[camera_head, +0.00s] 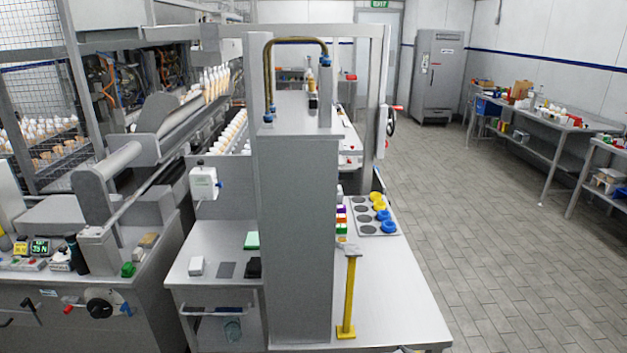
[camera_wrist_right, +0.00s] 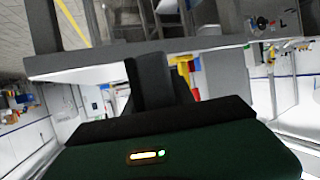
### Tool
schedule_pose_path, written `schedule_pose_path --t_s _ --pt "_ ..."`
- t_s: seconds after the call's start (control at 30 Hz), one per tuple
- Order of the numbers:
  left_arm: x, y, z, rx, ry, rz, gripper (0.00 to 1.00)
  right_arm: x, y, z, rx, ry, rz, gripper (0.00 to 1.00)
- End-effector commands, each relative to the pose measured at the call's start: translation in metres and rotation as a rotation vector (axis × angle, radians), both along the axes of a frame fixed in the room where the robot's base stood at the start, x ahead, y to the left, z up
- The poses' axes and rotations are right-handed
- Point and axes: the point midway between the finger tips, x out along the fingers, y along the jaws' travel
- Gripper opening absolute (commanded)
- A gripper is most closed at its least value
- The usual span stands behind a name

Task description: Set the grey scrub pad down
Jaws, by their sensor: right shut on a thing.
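My right gripper (camera_wrist_right: 152,72) fills the lower middle of the right wrist view, with its dark green housing and lit strip close to the camera. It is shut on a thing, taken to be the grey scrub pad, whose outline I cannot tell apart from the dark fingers. The head view shows neither gripper. There, on the left part of the steel bench (camera_head: 400,290), lie a flat grey patch (camera_head: 227,269), a black block (camera_head: 253,268), a green pad (camera_head: 251,240) and a white block (camera_head: 196,266). I cannot tell whether the grey patch is a pad or a mark.
A tall grey column (camera_head: 298,240) splits the bench. To its right are a yellow post (camera_head: 350,295) and a grey holed tray (camera_head: 363,230) with yellow and blue pieces. The front right of the bench is bare. A conveyor machine (camera_head: 170,140) stands at the left.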

Motion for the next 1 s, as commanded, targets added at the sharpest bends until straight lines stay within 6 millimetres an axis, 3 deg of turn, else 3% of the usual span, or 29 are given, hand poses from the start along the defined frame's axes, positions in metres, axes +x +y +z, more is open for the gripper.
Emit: schedule_pose_path --t_s 0.1,0.2,0.3,0.4,1.0 --pt "0.0 0.0 0.0 0.0 0.0 0.0 0.36 -0.043 -0.005 -0.034 0.005 0.007 0.17 0.0" --pt "0.0 0.0 0.0 0.0 0.0 0.0 0.36 -0.085 -0.002 -0.053 0.006 0.002 0.309 0.0" --pt "0.0 0.0 0.0 0.0 0.0 0.0 0.36 -0.117 0.002 -0.064 0.004 0.001 0.408 0.0" --pt "0.0 0.0 0.0 0.0 0.0 0.0 0.36 -0.134 0.005 -0.068 -0.001 -0.002 0.463 0.0" --pt "0.0 0.0 0.0 0.0 0.0 0.0 0.36 -0.138 0.006 -0.07 -0.004 -0.004 0.478 0.0"
